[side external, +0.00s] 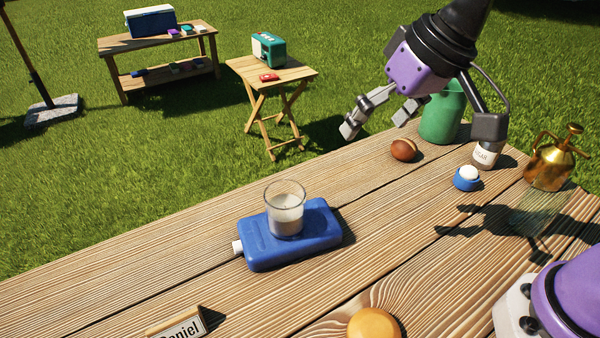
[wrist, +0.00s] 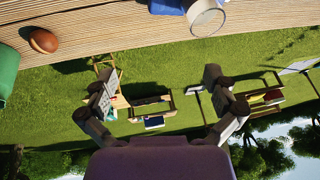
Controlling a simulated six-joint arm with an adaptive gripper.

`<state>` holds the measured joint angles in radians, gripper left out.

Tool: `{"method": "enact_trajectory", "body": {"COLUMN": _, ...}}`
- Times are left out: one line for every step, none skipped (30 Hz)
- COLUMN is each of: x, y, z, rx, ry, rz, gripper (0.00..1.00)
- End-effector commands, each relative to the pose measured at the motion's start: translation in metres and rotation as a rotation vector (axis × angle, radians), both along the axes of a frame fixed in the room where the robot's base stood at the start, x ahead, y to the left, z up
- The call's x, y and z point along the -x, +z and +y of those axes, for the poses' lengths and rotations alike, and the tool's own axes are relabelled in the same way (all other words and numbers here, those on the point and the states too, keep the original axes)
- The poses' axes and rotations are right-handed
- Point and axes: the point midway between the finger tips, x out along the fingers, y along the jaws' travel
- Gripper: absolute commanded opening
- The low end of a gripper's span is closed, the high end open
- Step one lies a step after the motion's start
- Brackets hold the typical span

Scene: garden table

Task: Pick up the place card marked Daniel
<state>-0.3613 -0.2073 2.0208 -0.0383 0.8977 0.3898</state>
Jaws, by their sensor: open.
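The place card marked Daniel (side external: 179,330) stands on the wooden table at the bottom left of the side external view, partly cut off by the frame's lower edge. It has a wooden back and a pale face with dark lettering. It does not show in the wrist view. My gripper (side external: 376,118) is open and empty, raised above the far side of the table at the upper right, well away from the card. In the wrist view my gripper (wrist: 158,100) has its fingers spread wide with only grass and distant furniture between them.
A blue ice pack (side external: 318,228) bearing a glass (side external: 286,212) lies mid-table, between my gripper and the card. A yellow round thing (side external: 373,324) is right of the card. A brown bun-like item (side external: 403,150), green container (side external: 441,115), shaker (side external: 484,156) and brass sprayer (side external: 549,165) stand right.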

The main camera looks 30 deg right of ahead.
Motion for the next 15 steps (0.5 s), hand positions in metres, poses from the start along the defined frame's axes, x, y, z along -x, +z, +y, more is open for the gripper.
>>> {"method": "enact_trajectory", "body": {"x": -0.01, "y": -0.006, "z": 0.033, "rx": -0.019, "ry": 0.023, "rz": 0.032, "gripper": 1.0}}
{"method": "enact_trajectory", "body": {"x": -0.015, "y": -0.009, "z": 0.052, "rx": -0.031, "ry": 0.027, "rz": 0.05, "gripper": 1.0}}
{"method": "enact_trajectory", "body": {"x": -0.02, "y": -0.015, "z": 0.078, "rx": -0.048, "ry": 0.033, "rz": 0.072, "gripper": 1.0}}
{"method": "enact_trajectory", "body": {"x": -0.021, "y": -0.02, "z": 0.098, "rx": -0.058, "ry": 0.038, "rz": 0.089, "gripper": 1.0}}
{"method": "enact_trajectory", "body": {"x": -0.022, "y": -0.026, "z": 0.118, "rx": -0.069, "ry": 0.041, "rz": 0.106, "gripper": 1.0}}
{"method": "enact_trajectory", "body": {"x": -0.02, "y": -0.034, "z": 0.143, "rx": -0.081, "ry": 0.045, "rz": 0.129, "gripper": 1.0}}
{"method": "enact_trajectory", "body": {"x": -0.018, "y": -0.041, "z": 0.161, "rx": -0.088, "ry": 0.046, "rz": 0.144, "gripper": 1.0}}
{"method": "enact_trajectory", "body": {"x": -0.015, "y": -0.048, "z": 0.178, "rx": -0.093, "ry": 0.049, "rz": 0.159, "gripper": 1.0}}
{"method": "enact_trajectory", "body": {"x": -0.01, "y": -0.057, "z": 0.199, "rx": -0.1, "ry": 0.05, "rz": 0.177, "gripper": 1.0}}
{"method": "enact_trajectory", "body": {"x": -0.006, "y": -0.064, "z": 0.212, "rx": -0.105, "ry": 0.051, "rz": 0.191, "gripper": 1.0}}
{"method": "enact_trajectory", "body": {"x": -0.001, "y": -0.07, "z": 0.225, "rx": -0.108, "ry": 0.052, "rz": 0.201, "gripper": 1.0}}
{"method": "enact_trajectory", "body": {"x": 0.004, "y": -0.077, "z": 0.238, "rx": -0.111, "ry": 0.053, "rz": 0.214, "gripper": 1.0}}
{"method": "enact_trajectory", "body": {"x": 0.008, "y": -0.082, "z": 0.247, "rx": -0.114, "ry": 0.053, "rz": 0.222, "gripper": 1.0}}
{"method": "enact_trajectory", "body": {"x": 0.012, "y": -0.086, "z": 0.253, "rx": -0.115, "ry": 0.052, "rz": 0.228, "gripper": 1.0}}
{"method": "enact_trajectory", "body": {"x": 0.015, "y": -0.09, "z": 0.26, "rx": -0.117, "ry": 0.05, "rz": 0.236, "gripper": 1.0}}
